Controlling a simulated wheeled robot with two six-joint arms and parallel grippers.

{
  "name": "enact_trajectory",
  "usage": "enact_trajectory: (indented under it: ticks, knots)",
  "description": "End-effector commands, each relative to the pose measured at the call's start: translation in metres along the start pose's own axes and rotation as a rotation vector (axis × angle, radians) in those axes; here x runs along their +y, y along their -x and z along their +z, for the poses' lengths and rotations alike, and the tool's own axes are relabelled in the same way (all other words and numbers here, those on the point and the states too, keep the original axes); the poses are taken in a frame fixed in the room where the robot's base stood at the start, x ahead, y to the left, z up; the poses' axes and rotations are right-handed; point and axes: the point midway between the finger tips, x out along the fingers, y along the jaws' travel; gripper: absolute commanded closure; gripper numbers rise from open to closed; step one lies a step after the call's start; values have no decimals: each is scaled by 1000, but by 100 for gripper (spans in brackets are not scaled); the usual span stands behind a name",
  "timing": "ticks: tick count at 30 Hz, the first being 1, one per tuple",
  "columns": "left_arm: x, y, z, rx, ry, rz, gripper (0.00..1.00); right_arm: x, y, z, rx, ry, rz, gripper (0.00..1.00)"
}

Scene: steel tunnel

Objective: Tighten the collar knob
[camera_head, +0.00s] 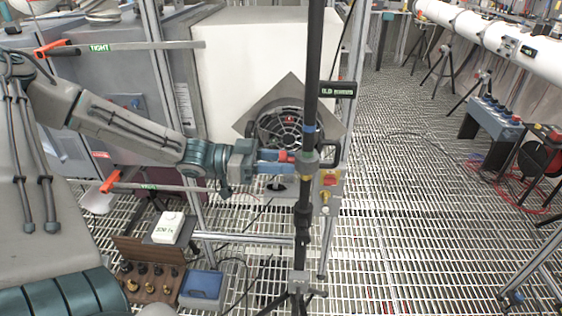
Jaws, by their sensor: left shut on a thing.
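A dark upright pole (311,95) on a tripod stands in front of me, with a brass-coloured collar (307,160) partway up it. A small red knob (288,156) sits on the collar's left side. My left gripper (286,160) reaches in from the left and is shut on the knob, its blue fingers close to the pole. The fingers partly hide the knob, so its exact seating against the collar cannot be told. My right gripper is not in view.
A blue box (203,286) and a white meter (168,227) are lower left. Grated floor (400,215) is open to the right.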

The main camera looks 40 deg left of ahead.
Motion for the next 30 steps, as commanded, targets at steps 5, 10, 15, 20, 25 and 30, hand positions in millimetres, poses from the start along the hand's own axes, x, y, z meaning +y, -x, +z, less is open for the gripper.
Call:
enact_trajectory:
  ticks: [5,10,15,20,25,30]
  knots:
    - [-1,0,2,3,-58,-1,88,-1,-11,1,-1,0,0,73]
    - [-2,0,4,6,-165,-2,88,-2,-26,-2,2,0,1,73]
    - [-2,0,3,6,-305,-2,88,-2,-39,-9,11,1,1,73]
    - [-3,0,2,4,-434,-2,88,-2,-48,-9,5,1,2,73]
    - [-3,0,1,3,-555,-1,88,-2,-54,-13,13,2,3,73]
    - [-3,0,0,2,-643,-1,88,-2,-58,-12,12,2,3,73]
